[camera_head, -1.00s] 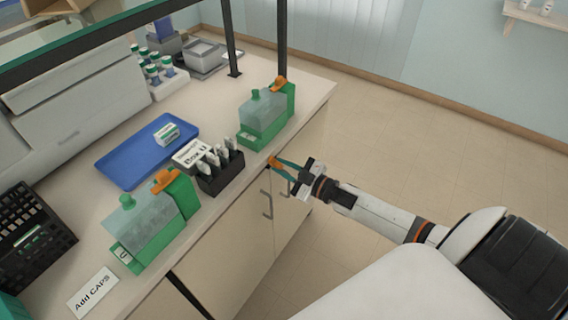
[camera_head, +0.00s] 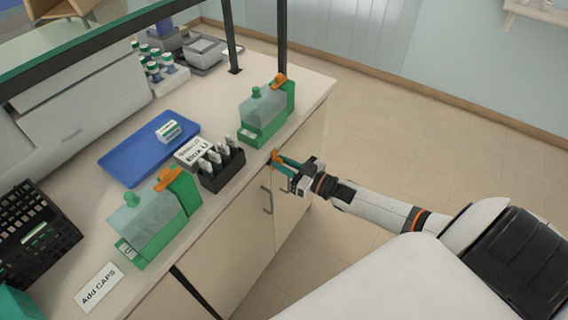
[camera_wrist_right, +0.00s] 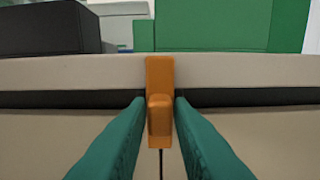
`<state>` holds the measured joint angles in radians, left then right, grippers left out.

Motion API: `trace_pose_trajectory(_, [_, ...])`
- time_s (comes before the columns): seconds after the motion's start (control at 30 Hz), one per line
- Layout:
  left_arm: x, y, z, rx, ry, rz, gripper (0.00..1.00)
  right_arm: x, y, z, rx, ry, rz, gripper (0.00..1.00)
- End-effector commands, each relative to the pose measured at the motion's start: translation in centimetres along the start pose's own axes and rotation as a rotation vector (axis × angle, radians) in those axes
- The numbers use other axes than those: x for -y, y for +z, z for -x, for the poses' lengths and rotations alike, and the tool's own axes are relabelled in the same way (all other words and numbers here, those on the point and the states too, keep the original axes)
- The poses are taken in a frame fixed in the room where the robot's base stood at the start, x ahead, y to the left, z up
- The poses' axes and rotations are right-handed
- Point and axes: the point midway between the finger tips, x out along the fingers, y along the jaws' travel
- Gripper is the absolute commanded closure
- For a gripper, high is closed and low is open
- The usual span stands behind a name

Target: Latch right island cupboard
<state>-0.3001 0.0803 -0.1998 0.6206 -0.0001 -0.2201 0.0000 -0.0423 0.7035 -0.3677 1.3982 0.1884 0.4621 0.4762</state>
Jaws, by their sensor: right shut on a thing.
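The island cupboard doors (camera_head: 245,240) are closed under the counter, with grey handles (camera_head: 266,200) near their meeting edge. A small orange latch (camera_head: 274,156) sits at the top of the doors, just below the counter edge. In the wrist view the latch (camera_wrist_right: 160,75) stands upright above the thin gap between the doors, with its knob toward me. My right gripper (camera_head: 280,159) has its green fingers shut on the latch knob, one finger on each side in the wrist view (camera_wrist_right: 160,117). My left gripper is out of view.
On the counter (camera_head: 225,110) above stand two green staining boxes (camera_head: 265,115) (camera_head: 150,225), a dark slide rack (camera_head: 221,175) and a blue tray (camera_head: 130,165). The floor (camera_head: 400,130) to the right is clear.

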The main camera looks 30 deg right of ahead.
Motion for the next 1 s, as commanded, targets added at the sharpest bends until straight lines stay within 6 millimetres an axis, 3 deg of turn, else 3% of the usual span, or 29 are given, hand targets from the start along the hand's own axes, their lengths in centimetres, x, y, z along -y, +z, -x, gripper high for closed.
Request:
trace_pose_trajectory(0.3, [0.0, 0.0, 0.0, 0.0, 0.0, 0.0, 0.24, 0.0, -0.2, 0.1, -0.004, 0.0, -0.003, 1.0])
trace_pose_trajectory(0.33, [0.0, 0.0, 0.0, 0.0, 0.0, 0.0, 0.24, 0.0, -0.2, 0.1, -0.004, 0.0, -0.003, 0.78])
trace_pose_trajectory(0.43, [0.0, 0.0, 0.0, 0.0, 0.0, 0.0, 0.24, 0.0, -0.1, 0.1, -0.003, 0.0, -0.002, 0.64])
trace_pose_trajectory(0.77, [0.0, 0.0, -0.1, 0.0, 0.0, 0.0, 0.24, 0.0, -0.1, 0.4, -0.002, 0.0, -0.001, 0.64])
trace_pose_trajectory(1.0, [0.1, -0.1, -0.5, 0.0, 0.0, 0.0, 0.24, -0.1, -0.4, 4.2, -0.007, 0.0, -0.001, 0.64])
